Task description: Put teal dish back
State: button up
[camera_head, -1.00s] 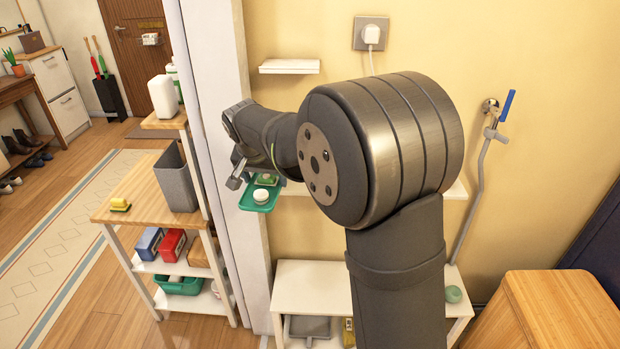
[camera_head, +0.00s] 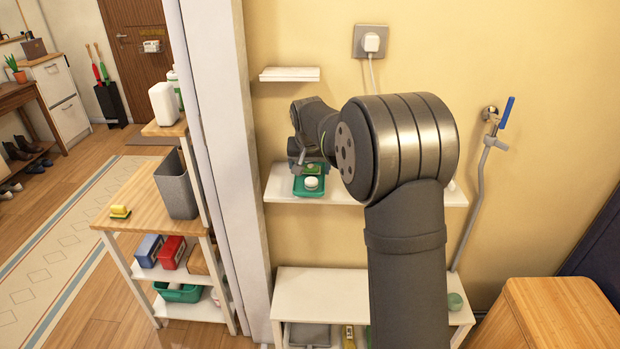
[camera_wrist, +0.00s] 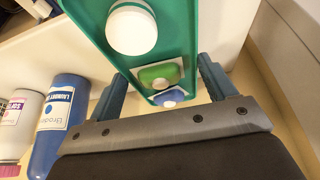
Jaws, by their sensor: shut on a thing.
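The teal dish (camera_head: 311,194) is at the left end of the white wall shelf (camera_head: 390,195); I cannot tell whether it rests on it or hangs just above. In the wrist view the dish (camera_wrist: 187,35) carries a round white piece (camera_wrist: 131,30), a green piece (camera_wrist: 160,76) and a blue piece (camera_wrist: 171,97). My gripper (camera_wrist: 163,72) is shut on the dish's near end, one finger on each side. In the head view my gripper (camera_head: 302,158) is partly hidden by my own arm, which also covers part of the shelf.
A white pillar (camera_head: 225,130) stands left of the shelf. A low white bench (camera_head: 320,290) is below. In the wrist view, a blue bottle (camera_wrist: 60,120) stands at the left.

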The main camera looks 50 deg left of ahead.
aim_at(310, 175)
jog(key=shift+f, duration=1.75)
jog(key=shift+f, duration=0.1)
jog(key=o, duration=1.1)
jog(key=shift+s+r, duration=0.15)
jog(key=shift+r, duration=0.35)
jog(key=v, duration=1.1)
jog(key=shift+d, duration=0.1)
